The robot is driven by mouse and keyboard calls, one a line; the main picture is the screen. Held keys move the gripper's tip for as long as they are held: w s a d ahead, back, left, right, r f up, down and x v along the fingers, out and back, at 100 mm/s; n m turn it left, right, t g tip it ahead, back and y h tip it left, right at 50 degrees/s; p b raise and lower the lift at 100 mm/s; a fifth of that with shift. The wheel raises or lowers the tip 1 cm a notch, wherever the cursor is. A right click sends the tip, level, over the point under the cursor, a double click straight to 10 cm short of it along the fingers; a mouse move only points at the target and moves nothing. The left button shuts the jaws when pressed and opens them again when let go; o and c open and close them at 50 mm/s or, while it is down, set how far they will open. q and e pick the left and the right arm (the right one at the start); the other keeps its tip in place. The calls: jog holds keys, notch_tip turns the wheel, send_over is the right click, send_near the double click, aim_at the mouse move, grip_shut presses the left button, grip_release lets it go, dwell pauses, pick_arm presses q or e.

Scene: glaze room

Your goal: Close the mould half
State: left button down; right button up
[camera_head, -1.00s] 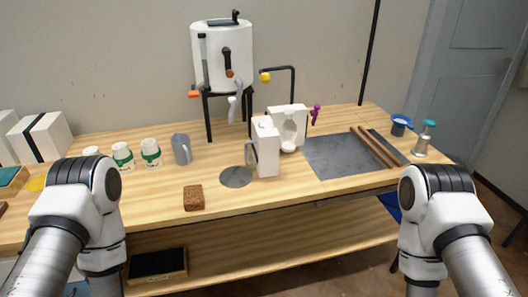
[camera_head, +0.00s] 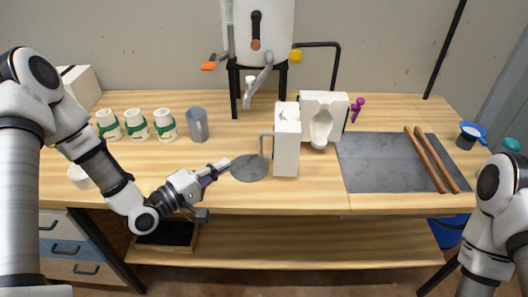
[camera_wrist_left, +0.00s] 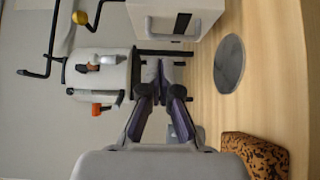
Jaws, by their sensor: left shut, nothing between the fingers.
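The white mould half with a side handle (camera_head: 286,150) stands upright on the table, left and in front of the other white mould half (camera_head: 338,104). The rear half's hollow faces forward and shows. The two halves are apart at the front; whether they touch at the back I cannot tell. My left gripper (camera_head: 222,166) is shut and empty, low over the table, left of the handled half. In the left wrist view, its fingers (camera_wrist_left: 163,72) point towards the white tank, with the handled half (camera_wrist_left: 150,20) above them. My right arm shows at the right edge; its gripper is out of view.
A grey disc (camera_head: 249,167) lies between my left gripper and the handled half. A grey jug (camera_head: 197,126) and white-green cups (camera_head: 165,124) stand behind my left arm. A white tank (camera_head: 275,28) stands behind. A brown sponge (camera_wrist_left: 256,153) is beside the gripper. A grey slab (camera_head: 385,165) lies right.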

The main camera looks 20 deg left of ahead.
aim_at(278, 139)
pick_arm(q)
jog(key=w+d+p, duration=0.1)
jog(key=w+d, duration=0.7)
jog(key=shift+d+f, duration=0.15)
pick_arm(e)
jog(key=shift+w+r, duration=0.25)
jog(key=shift+r, duration=0.35)
pick_arm(q)
jog(key=shift+w, duration=0.1)
pick_arm(e)
jog(key=shift+w+d, duration=0.1)
jog(key=shift+d, duration=0.05)
